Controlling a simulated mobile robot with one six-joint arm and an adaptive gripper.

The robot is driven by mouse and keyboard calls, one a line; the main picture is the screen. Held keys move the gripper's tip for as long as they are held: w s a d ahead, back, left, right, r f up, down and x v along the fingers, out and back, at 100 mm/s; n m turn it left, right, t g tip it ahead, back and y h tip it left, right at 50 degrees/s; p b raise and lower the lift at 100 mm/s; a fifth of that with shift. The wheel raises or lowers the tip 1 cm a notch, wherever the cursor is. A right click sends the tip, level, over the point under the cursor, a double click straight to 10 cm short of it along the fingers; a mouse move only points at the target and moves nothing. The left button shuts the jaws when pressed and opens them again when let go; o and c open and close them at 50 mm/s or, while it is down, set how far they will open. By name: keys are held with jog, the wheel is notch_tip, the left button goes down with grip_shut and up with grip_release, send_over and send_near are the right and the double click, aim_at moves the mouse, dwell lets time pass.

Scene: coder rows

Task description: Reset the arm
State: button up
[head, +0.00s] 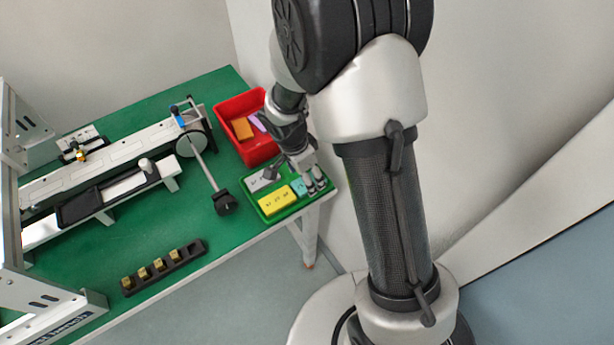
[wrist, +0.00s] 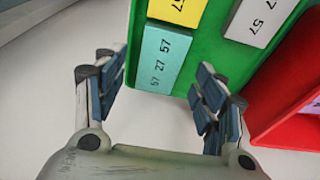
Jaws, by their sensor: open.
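My gripper (head: 316,186) is at the right end of the green tray (head: 262,218), near the table corner. In the wrist view my gripper (wrist: 160,80) has its fingers spread apart with nothing held between them. A teal block (wrist: 160,60) marked 57 27 57 shows beyond and between the fingertips, at the edge of the green tray (wrist: 222,62). A yellow block (wrist: 178,10) and a white block (wrist: 262,18) lie in the tray. The teal block (head: 298,187) is partly hidden by my gripper in the head view.
A red bin (head: 262,152) with orange and purple blocks stands behind the tray. A long white rail rig (head: 110,155), a lever with a black end (head: 225,203) and a black holder with several brass pieces (head: 165,268) are on the green table (head: 200,225).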

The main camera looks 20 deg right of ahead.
jog(key=v, duration=1)
jog(key=shift+r, duration=0.1)
jog(key=s+d+r+n+t+y, duration=0.1)
jog(key=s+d+r+n+t, duration=0.15)
jog(key=s+r+n, duration=0.65)
jog(key=s+r+n+t+y, duration=0.1)
jog(key=s+r+n, duration=0.4)
jog(key=s, duration=0.6)
jog(key=shift+s+d+r, duration=0.2)
jog(key=shift+r, duration=0.7)
